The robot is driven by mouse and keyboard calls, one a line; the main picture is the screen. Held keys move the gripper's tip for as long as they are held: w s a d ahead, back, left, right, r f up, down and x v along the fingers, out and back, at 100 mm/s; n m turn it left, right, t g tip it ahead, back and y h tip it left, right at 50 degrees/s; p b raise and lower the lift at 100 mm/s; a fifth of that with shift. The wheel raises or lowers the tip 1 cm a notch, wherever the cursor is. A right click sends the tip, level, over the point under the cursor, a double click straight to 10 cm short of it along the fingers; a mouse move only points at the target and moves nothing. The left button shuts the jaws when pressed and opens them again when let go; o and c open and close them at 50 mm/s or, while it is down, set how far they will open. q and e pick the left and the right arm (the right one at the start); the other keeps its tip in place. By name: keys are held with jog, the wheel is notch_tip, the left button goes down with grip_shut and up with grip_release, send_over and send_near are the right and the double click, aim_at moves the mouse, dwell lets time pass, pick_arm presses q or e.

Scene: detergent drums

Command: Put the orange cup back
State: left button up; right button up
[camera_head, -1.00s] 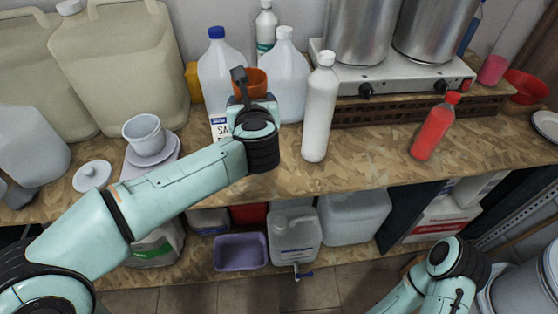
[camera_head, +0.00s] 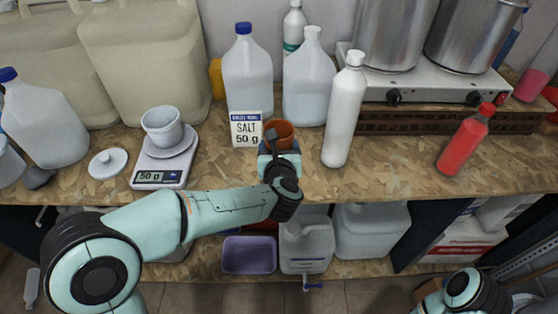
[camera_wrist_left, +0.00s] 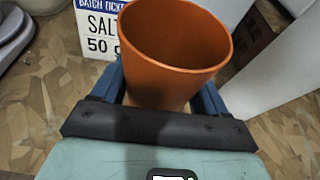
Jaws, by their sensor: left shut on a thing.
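The orange cup (camera_head: 279,132) is upright near the middle of the wooden worktop, in front of two white jugs. My left gripper (camera_head: 279,152) is shut on it. In the left wrist view the orange cup (camera_wrist_left: 170,75) sits between the blue fingers and its inside looks empty. Its base is hidden, so I cannot tell whether it touches the worktop. A ticket reading "SALT 50 g" (camera_head: 246,128) stands just left of the cup. My right gripper is out of view; only part of that arm shows at bottom right.
A scale (camera_head: 147,179) reading 50 g bears a white tub (camera_head: 162,126) on a dish. A white lid (camera_head: 107,164) lies left of it. A white bottle (camera_head: 344,115) stands close right of the cup, and a red bottle (camera_head: 466,141) farther right. Worktop between these bottles is clear.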

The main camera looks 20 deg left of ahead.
pick_arm(q)
jog(key=shift+f, duration=2.05)
jog(key=shift+f+b, duration=0.25)
jog(key=shift+b, duration=0.3)
jog(key=o, duration=1.1)
jog(key=shift+r, duration=0.1)
jog(key=shift+r, duration=0.1)
jog(key=shift+s+d+r+p, duration=0.1)
jog(key=shift+s+r+p, duration=0.1)
jog(key=shift+p, duration=0.15)
jog(key=b+v, duration=0.1)
jog(key=v, duration=1)
jog(key=shift+s, duration=0.3)
